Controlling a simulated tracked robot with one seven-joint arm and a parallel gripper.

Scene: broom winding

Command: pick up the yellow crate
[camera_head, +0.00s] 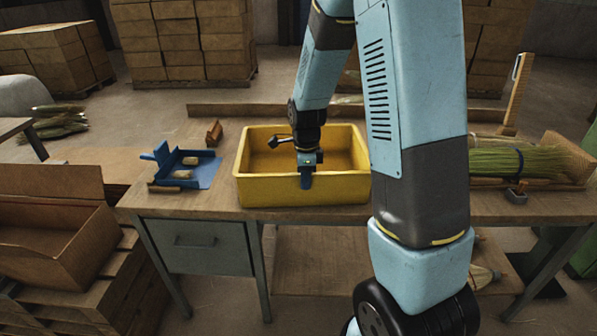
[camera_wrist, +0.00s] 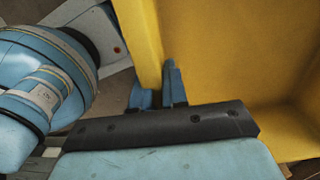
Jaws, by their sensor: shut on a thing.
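The yellow crate (camera_head: 305,190) sits upright on the wooden workbench in the head view, and it looks empty. My gripper (camera_head: 306,172) is at the middle of its near wall, with a blue finger on the outside of that wall. In the wrist view my gripper (camera_wrist: 158,92) is shut on the wall of the yellow crate (camera_wrist: 215,50), one finger on each side. I cannot tell whether the crate's bottom touches the bench.
A bundle of green broom straw (camera_head: 497,160) lies at the right. An open cardboard box (camera_head: 50,240) stands at the lower left. A low wooden ledge (camera_head: 225,110) runs behind the crate.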

